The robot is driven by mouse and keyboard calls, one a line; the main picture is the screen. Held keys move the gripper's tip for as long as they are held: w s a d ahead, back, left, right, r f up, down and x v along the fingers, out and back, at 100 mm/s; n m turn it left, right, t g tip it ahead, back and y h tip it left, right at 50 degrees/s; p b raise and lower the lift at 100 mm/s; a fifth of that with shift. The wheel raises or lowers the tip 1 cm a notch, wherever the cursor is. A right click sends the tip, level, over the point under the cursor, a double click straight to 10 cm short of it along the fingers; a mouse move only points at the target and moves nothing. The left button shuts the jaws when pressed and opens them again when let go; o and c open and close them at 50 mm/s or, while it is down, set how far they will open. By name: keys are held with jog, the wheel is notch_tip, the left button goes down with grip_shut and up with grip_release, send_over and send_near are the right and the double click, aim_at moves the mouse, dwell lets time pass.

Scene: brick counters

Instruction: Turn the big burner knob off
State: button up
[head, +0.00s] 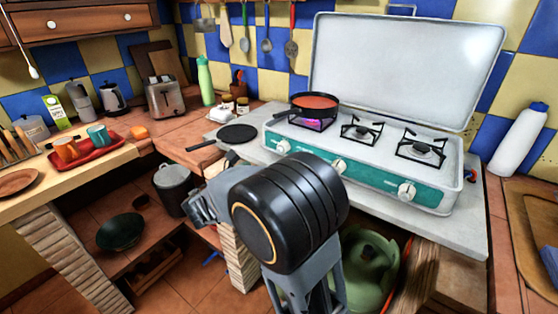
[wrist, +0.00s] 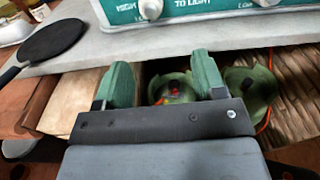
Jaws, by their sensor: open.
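The white camping stove with a teal front panel (head: 368,182) stands on the grey counter. Three white knobs line the panel: left (head: 283,146), middle (head: 339,166) and right (head: 406,191). A purple flame (head: 312,124) shows under the pan on the left burner; the middle (head: 361,132) and right (head: 424,151) burners show no flame. In the wrist view, one knob (wrist: 150,9) shows at the top, with part of another (wrist: 266,2) to its right. My gripper (wrist: 160,75) is open and empty, its green fingers short of the panel and apart from the knobs.
A pan with red contents (head: 315,102) sits on the left burner. A black flat pan (head: 237,133) lies left of the stove; it also shows in the wrist view (wrist: 52,39). A green gas bottle (head: 372,262) stands below the counter. The raised lid (head: 405,65) stands behind.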

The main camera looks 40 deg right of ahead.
aim_at(279, 151)
jog(key=shift+n+t, duration=0.4)
jog(key=shift+n, duration=0.1)
jog(key=x, duration=0.9)
jog(key=w+b+x, duration=0.1)
jog(key=x, duration=0.3)
jog(key=shift+d+r, duration=0.15)
jog(key=shift+d, duration=0.05)
jog(key=c, duration=0.9)
